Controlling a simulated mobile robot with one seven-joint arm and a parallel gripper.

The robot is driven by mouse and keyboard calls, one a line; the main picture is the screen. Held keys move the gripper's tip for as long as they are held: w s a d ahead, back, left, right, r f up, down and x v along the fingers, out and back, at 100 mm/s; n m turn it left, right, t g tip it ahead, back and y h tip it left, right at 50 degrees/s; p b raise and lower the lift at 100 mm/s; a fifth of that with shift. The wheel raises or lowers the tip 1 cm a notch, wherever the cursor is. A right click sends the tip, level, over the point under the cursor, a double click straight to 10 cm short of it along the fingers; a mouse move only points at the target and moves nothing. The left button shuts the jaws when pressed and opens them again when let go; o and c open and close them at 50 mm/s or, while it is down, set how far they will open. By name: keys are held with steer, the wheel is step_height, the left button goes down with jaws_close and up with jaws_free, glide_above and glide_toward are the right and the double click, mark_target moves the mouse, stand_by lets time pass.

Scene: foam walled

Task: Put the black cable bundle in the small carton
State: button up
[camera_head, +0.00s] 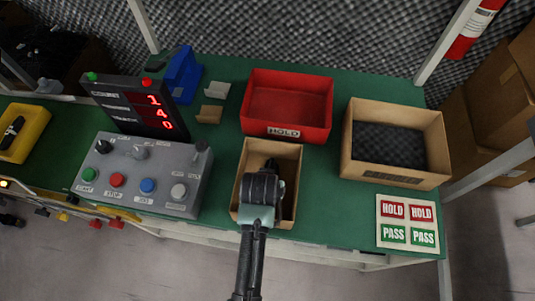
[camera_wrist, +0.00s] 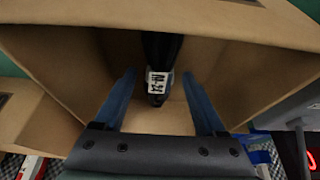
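The small carton (camera_head: 288,152) stands open on the green bench, in front of the red HOLD bin. My gripper (camera_head: 268,185) is over its opening and hides much of its inside in the head view. In the wrist view the carton's brown walls (camera_wrist: 255,72) surround the black cable bundle (camera_wrist: 161,50), which has a white printed label. The bundle is inside the carton, seen between and beyond my two blue fingers (camera_wrist: 160,100). The fingers are spread, with visible gaps to the bundle on both sides. The bundle's far end is hard to make out.
The red HOLD bin (camera_head: 287,131) is behind the carton. A larger foam-lined carton (camera_head: 433,135) stands right, with a HOLD/PASS card (camera_head: 407,223) in front. A grey button box (camera_head: 142,174) and a display (camera_head: 135,105) stand left. Bare bench lies right of the small carton.

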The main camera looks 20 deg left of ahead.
steer(key=p+v, duration=0.3)
steer(key=v, duration=0.9)
steer(key=shift+r, duration=0.15)
steer(key=w+d+r+m+t, duration=0.1)
steer(key=w+r+t, duration=0.35)
steer(key=r, duration=0.55)
steer(key=w+d+r+t+y, duration=0.1)
steer(key=w+r+t, duration=0.2)
steer(key=w+r, duration=0.55)
steer(key=w+d+r+m+t, duration=0.1)
steer(key=w+r+t, duration=0.25)
steer(key=r, duration=0.95)
steer(key=s+d+r+t, duration=0.2)
steer(key=s+r+t, duration=0.2)
steer(key=r, duration=0.6)
steer(key=s+d+r+t+h, duration=0.1)
steer(key=s+d+r+t, duration=0.2)
steer(key=r, duration=0.8)
steer(key=s+d+r+m+t+h, duration=0.1)
steer(key=s+d+r+t, duration=0.2)
steer(key=r, duration=0.8)
steer(key=shift+s+d+r+t, duration=0.2)
steer(key=shift+s+t, duration=0.85)
steer(key=shift+t, duration=0.05)
